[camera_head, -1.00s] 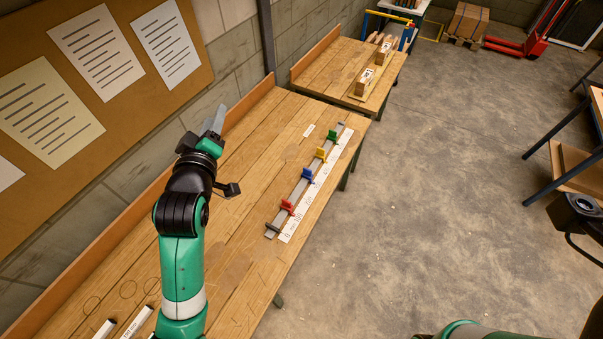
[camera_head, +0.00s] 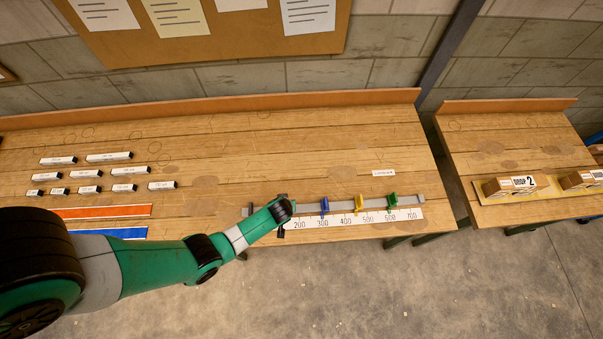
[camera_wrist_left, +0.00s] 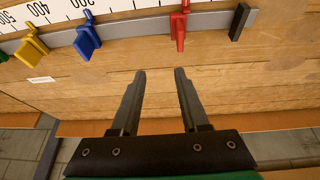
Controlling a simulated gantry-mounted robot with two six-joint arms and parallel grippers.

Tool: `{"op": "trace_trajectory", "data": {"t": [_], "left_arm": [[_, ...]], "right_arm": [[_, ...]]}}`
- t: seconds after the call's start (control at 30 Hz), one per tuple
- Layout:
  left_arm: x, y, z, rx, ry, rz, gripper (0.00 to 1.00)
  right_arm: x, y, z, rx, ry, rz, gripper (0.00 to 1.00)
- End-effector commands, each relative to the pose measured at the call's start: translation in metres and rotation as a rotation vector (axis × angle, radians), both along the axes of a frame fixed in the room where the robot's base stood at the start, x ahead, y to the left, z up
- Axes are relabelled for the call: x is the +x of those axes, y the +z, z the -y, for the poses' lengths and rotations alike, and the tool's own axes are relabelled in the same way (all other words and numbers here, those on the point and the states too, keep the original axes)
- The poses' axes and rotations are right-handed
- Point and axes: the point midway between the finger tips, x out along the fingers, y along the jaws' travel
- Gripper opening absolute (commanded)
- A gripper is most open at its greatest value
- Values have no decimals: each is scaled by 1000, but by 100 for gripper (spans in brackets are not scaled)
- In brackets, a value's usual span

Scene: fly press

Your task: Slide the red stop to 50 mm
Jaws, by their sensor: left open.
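The red stop (camera_wrist_left: 180,28) sits on the grey rail (camera_wrist_left: 135,28) in the left wrist view, near the rail's dark end block (camera_wrist_left: 239,22). In the head view my arm hides it. The white scale (camera_head: 350,220) runs along the rail; the mark at the red stop is not readable. My left gripper (camera_wrist_left: 160,72) is open and empty, its fingertips short of the rail. The red stop lies beyond the tips, roughly in line with the right-hand finger. In the head view the gripper (camera_head: 283,212) is over the rail's left end. My right gripper is not in view.
A blue stop (camera_head: 324,206), a yellow stop (camera_head: 360,203) and a green stop (camera_head: 392,201) stand farther along the rail. Several labelled blocks (camera_head: 108,156) and orange and blue strips (camera_head: 100,212) lie on the bench's left. The bench behind the rail is mostly clear.

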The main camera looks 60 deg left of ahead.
Motion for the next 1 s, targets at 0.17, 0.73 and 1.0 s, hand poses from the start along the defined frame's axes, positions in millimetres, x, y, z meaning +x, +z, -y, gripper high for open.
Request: {"op": "trace_trajectory", "data": {"t": [0.17, 0.73, 1.0], "left_arm": [[-31, -15, -2, -8, 23, -45, 45], [-18, -84, -26, -8, 29, -41, 45], [-10, -117, -40, -8, 28, -43, 45]], "right_arm": [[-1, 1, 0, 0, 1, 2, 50], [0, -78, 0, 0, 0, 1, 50], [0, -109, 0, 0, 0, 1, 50]]}}
